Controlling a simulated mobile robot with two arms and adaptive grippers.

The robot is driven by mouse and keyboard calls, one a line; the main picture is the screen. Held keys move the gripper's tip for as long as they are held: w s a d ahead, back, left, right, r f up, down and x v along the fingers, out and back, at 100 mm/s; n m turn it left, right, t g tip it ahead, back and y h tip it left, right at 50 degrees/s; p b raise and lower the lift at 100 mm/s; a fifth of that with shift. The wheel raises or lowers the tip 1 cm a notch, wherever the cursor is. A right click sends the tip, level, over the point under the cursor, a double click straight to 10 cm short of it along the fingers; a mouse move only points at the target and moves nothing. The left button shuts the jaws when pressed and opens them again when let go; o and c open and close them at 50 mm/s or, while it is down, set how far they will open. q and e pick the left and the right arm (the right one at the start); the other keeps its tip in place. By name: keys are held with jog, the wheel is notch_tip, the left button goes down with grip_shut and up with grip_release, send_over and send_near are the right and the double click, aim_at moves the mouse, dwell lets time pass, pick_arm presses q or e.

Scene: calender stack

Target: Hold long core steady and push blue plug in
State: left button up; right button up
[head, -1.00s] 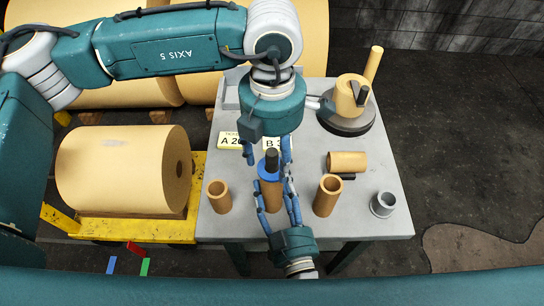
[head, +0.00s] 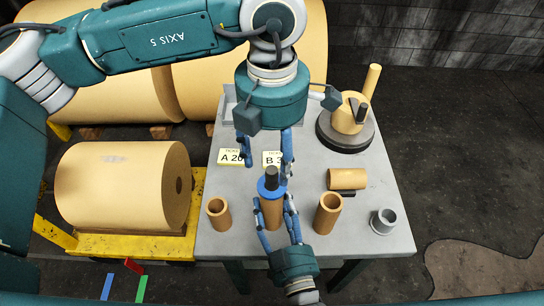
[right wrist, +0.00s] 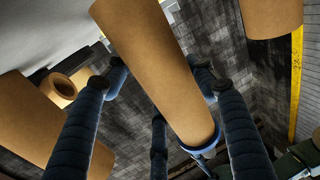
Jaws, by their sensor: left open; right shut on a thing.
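The long core (head: 272,213) is a brown tube standing upright near the table's front. The blue plug (head: 266,187), a blue disc with a dark stub on top, sits at its upper end; I cannot tell how deep it is. In the right wrist view the core (right wrist: 160,60) runs between the fingers, with the plug's blue rim (right wrist: 206,146) at its end. My right gripper (head: 274,208) comes from the front and is shut on the core. My left gripper (head: 266,170) is open and empty, its fingers pointing down above and behind the plug.
Shorter brown tubes stand left (head: 219,214) and right (head: 327,213) of the core. A lying tube (head: 347,179), a grey ring part (head: 383,221) and a round dark stand (head: 346,134) are farther right. Label cards (head: 233,157) lie behind. A large paper roll (head: 115,187) is at left.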

dwell(0.4)
jog(key=o, duration=1.3)
jog(key=shift+c, duration=0.2)
jog(key=shift+s, duration=0.15)
jog(key=v, duration=1.1)
jog(key=shift+s+d, duration=0.2)
jog(key=shift+s, duration=0.2)
